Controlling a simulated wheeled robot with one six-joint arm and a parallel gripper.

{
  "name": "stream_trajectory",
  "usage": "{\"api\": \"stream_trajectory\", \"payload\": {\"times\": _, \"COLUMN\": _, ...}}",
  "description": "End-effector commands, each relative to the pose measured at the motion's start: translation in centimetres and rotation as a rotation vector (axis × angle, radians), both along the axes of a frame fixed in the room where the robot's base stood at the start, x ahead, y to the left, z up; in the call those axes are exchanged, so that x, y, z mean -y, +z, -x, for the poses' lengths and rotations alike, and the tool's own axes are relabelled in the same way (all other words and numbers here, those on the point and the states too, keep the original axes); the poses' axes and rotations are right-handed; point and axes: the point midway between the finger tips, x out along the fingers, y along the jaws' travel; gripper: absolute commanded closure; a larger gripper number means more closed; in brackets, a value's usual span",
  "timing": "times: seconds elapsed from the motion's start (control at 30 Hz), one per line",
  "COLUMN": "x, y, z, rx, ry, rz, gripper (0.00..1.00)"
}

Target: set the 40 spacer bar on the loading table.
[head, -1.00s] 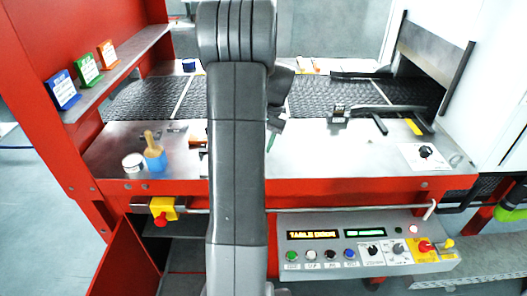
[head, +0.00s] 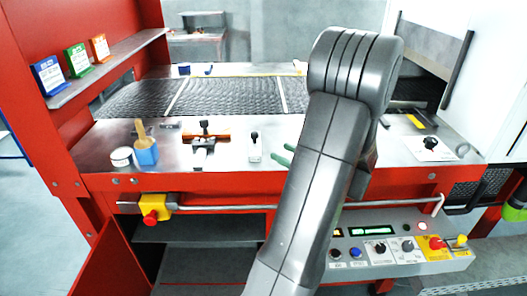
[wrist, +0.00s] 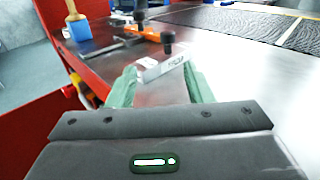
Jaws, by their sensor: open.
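A short silver bar with a black knob (head: 254,150) stands on the metal loading table (head: 330,165) near its front. In the wrist view this bar (wrist: 160,68) has a marking on its side that I cannot read clearly, so I cannot tell if it is the 40 spacer bar. My gripper (wrist: 160,84) has green fingers spread apart, and the bar shows at the opening between their tips. In the head view the green fingertips (head: 283,157) are just right of the bar; my arm hides the rest of the gripper.
An orange piece with a black knob (head: 205,136) lies left of the bar. The mesh belt (head: 230,97) runs behind the table. A control panel (head: 400,250) is below the front edge.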

Motion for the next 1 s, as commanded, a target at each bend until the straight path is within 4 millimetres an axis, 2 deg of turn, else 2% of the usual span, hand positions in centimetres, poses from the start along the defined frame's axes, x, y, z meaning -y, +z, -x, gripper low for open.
{"api": "stream_trajectory", "payload": {"times": 0.17, "x": -0.3, "y": 0.2, "z": -0.8, "rx": -0.001, "ry": -0.030, "rz": -0.040, "gripper": 0.53}}
{"api": "stream_trajectory", "payload": {"times": 0.5, "x": -4.6, "y": 0.3, "z": -5.1, "rx": -0.002, "ry": -0.027, "rz": -0.038, "gripper": 0.53}}
{"api": "stream_trajectory", "payload": {"times": 0.77, "x": -6.0, "y": 0.3, "z": -6.6, "rx": -0.002, "ry": -0.028, "rz": -0.037, "gripper": 0.53}}
{"api": "stream_trajectory", "payload": {"times": 1.0, "x": -8.3, "y": 0.4, "z": -9.3, "rx": -0.001, "ry": -0.027, "rz": -0.037, "gripper": 0.53}}
